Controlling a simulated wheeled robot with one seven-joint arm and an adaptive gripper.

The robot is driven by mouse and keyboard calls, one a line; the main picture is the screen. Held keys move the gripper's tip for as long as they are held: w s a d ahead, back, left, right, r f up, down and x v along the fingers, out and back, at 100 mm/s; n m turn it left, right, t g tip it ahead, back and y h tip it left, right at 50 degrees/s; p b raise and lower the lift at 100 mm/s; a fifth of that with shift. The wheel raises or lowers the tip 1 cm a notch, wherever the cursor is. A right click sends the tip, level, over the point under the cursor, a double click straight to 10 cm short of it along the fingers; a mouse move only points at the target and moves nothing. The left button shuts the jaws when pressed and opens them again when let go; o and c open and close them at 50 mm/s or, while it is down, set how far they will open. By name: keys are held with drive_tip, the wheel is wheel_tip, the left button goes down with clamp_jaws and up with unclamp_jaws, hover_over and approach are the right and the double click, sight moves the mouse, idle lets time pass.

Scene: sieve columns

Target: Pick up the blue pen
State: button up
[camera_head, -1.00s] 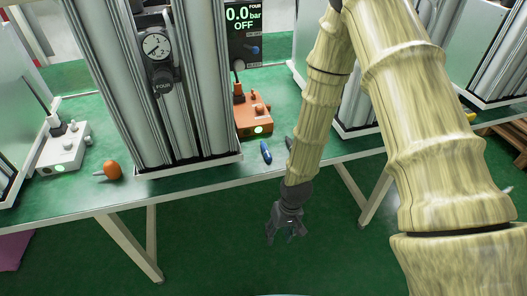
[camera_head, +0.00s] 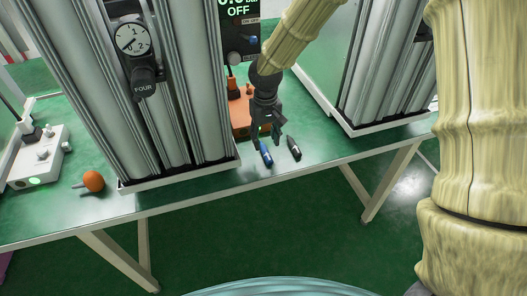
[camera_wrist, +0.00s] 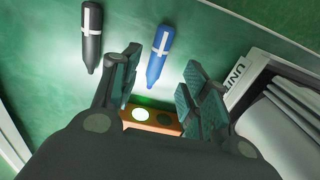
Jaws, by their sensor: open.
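The blue pen (camera_head: 265,154) lies on the green table near its front edge, right of the metal column's base. In the wrist view the blue pen (camera_wrist: 159,54) lies ahead of the gap between my fingers, with its tip pointing toward me. My gripper (camera_head: 267,136) is open and empty, above the table just behind the pen; it also shows in the wrist view (camera_wrist: 158,92). I see no contact with the pen, though its upper end is partly hidden near the fingers in the head view.
A black pen (camera_head: 294,148) lies close to the right of the blue one. An orange device (camera_head: 240,115) stands behind my gripper. Metal columns (camera_head: 170,90) stand left and right. An orange-handled tool (camera_head: 93,181) lies at the left. The table front is clear.

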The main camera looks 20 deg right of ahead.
sight(266, 152)
drive_tip(key=shift+s+d+f, duration=0.1)
drive_tip(key=shift+s+f, duration=0.05)
drive_tip(key=shift+s, duration=0.1)
drive_tip(key=f, duration=0.1)
drive_tip(key=w+f, duration=0.1)
drive_tip(key=f, duration=0.1)
drive_tip(key=shift+s+f+p, duration=0.3)
drive_tip(key=shift+f, duration=0.5)
drive_tip(key=shift+w+f, duration=0.15)
drive_tip(key=shift+f, duration=0.5)
drive_tip(key=shift+r, duration=0.1)
drive_tip(key=c, duration=0.9)
